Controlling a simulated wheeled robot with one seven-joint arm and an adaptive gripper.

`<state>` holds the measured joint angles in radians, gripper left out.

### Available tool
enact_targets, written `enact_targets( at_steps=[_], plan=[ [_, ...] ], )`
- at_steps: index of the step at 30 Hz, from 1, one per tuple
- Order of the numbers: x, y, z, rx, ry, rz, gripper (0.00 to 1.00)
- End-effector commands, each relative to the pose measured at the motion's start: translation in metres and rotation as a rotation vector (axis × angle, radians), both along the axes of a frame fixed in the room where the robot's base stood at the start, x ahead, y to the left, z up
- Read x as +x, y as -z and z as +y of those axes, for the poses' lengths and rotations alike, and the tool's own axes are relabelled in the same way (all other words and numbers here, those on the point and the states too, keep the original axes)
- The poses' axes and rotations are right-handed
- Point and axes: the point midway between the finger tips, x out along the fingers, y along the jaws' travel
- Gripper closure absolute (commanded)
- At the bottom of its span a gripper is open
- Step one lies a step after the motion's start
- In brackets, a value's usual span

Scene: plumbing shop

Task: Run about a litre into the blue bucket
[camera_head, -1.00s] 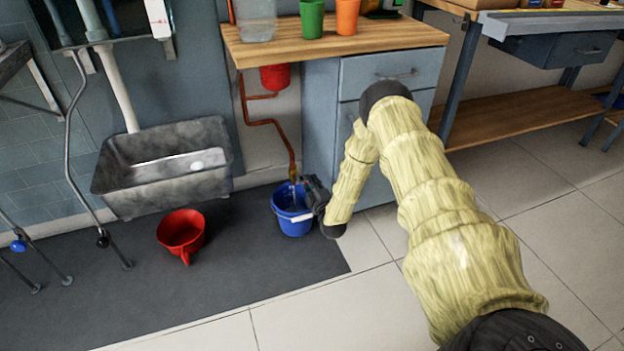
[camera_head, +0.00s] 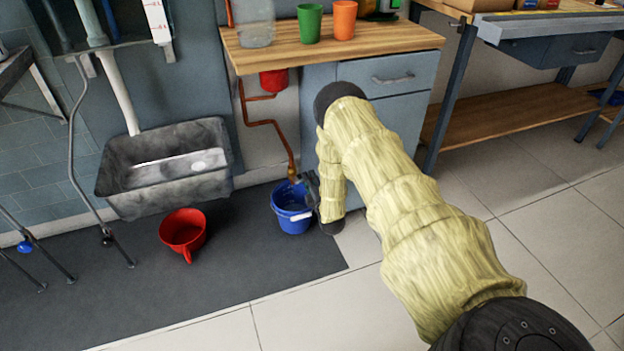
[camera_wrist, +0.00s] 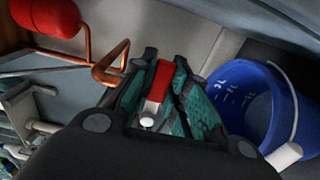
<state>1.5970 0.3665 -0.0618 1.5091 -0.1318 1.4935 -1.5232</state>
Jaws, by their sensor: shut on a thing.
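The blue bucket (camera_head: 292,222) stands upright on the dark mat, below the end of a copper pipe (camera_head: 270,123). My gripper (camera_head: 309,188) is low beside the bucket's right rim, partly hidden by my arm. In the wrist view my gripper (camera_wrist: 163,92) is shut on a red handle (camera_wrist: 162,78) with a pale metal part below it. The tap body and outlet are mostly hidden.
A red jug (camera_head: 183,230) stands on the mat (camera_head: 245,268), left of the bucket. A grey trough sink (camera_head: 165,185) is behind it. A red vessel (camera_head: 273,79) hangs under the wooden counter (camera_head: 400,40). Drawers (camera_head: 390,75) stand close behind my arm. Floor at front is clear.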

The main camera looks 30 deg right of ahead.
Motion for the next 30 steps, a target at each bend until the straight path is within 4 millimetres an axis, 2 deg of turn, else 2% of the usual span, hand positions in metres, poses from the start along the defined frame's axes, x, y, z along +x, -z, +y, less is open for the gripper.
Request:
enact_targets(
  at_steps=[1,6,7,10,22,26,30],
  plan=[
    [-0.001,0.003,0.007,0.002,-0.009,0.005,1.0],
    [-0.001,0.003,0.007,0.002,-0.01,0.006,1.0],
    [-0.001,0.003,0.007,0.003,-0.009,0.005,0.78],
    [-0.001,0.002,0.005,0.002,-0.006,0.005,0.62],
    [-0.006,0.001,0.0,0.002,0.001,0.003,0.62],
    [-0.02,0.001,0.002,0.002,0.002,0.004,0.62],
    [-0.044,0.002,0.008,0.002,0.002,0.005,0.62]
  ],
)
